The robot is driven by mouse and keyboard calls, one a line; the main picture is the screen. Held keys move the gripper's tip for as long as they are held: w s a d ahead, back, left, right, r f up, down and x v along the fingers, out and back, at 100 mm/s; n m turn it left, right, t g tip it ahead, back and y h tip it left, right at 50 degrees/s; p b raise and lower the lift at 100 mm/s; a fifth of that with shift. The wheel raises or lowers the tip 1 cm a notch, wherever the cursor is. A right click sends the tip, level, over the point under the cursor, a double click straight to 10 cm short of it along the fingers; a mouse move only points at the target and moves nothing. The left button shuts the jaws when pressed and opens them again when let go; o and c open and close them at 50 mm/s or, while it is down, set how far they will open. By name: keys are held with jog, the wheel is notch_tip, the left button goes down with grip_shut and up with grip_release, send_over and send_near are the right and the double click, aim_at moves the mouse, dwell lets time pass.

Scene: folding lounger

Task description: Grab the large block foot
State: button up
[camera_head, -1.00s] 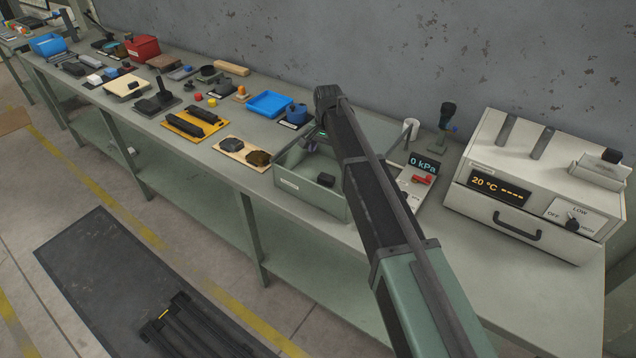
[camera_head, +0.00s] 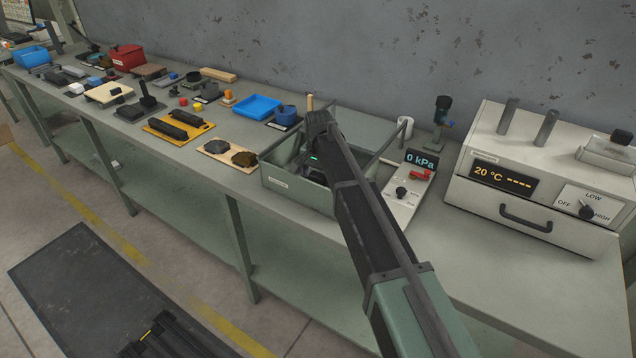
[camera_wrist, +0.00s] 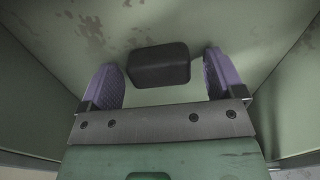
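The block foot is a dark, rounded block (camera_wrist: 158,65) on the floor of a pale green bin. In the wrist view it lies between the two purple-padded fingers of my gripper (camera_wrist: 161,72), a little ahead of them. A gap shows on each side, so the fingers are apart and not closed on it. In the head view my arm reaches down into the green bin (camera_head: 290,190), and the block cannot be made out behind it.
The bin walls stand close around my gripper. A pressure panel (camera_head: 402,205) and a heater box (camera_head: 535,205) are to the right. A blue tray (camera_head: 257,107) and a tan board with dark pieces (camera_head: 214,149) are to the left.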

jog(key=c, duration=0.9)
jog(key=shift+r, duration=0.1)
